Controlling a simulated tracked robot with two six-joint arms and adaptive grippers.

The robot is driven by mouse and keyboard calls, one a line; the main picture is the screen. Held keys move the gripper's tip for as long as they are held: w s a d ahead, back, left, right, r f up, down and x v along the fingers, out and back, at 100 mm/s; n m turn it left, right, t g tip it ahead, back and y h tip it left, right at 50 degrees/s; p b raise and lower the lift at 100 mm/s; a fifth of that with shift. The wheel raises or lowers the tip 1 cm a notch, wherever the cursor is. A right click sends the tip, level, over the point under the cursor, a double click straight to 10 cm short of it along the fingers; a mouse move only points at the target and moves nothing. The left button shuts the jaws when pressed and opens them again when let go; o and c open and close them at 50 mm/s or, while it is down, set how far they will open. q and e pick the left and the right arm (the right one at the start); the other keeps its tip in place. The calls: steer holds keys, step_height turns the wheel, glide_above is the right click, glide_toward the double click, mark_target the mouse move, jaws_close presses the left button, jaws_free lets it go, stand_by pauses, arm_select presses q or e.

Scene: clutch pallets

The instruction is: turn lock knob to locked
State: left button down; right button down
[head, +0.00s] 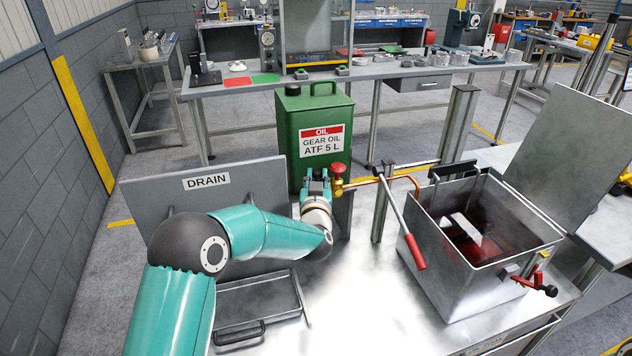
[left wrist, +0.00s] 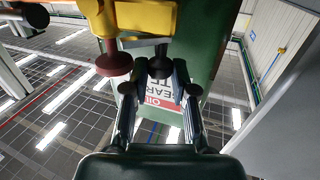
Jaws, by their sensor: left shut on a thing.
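A brass-yellow valve fitting (head: 339,187) with a red knob (head: 338,169) sits in front of the green oil can. In the left wrist view the yellow body (left wrist: 146,18) is at the top, with the red knob (left wrist: 114,64) to its lower left. My left gripper (head: 317,177) is just left of the fitting. In the left wrist view my left gripper (left wrist: 160,82) has its fingers around a small dark knob (left wrist: 160,64) under the yellow body. The fingers hide part of it, and no lock marking is readable. My right gripper is not in view.
The green oil can (head: 312,115) stands close behind my left gripper. A grey DRAIN panel (head: 150,205) is at left. A metal tank (head: 460,290) with an open lid (head: 570,150) and a red-handled lever (head: 415,252) stand at right. The bright bench top (head: 350,310) is clear in front.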

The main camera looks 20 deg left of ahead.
arm_select(q)
steer(key=n+y, duration=0.1)
steer(key=y, duration=0.1)
steer(key=n+g+y, duration=0.1)
steer(key=shift+w+d+n+g+y, duration=0.15)
steer(key=shift+d+n+g+y, duration=0.15)
steer(key=shift+d+y, duration=0.1)
steer(key=shift+w+d+n+g+y+p, duration=0.15)
steer(key=shift+n+g+y+p, duration=0.45)
steer(key=shift+n+g+y, duration=1.5)
steer(key=shift+y, duration=0.4)
steer(key=shift+r, duration=0.1)
steer(key=c, duration=0.9)
jaws_free()
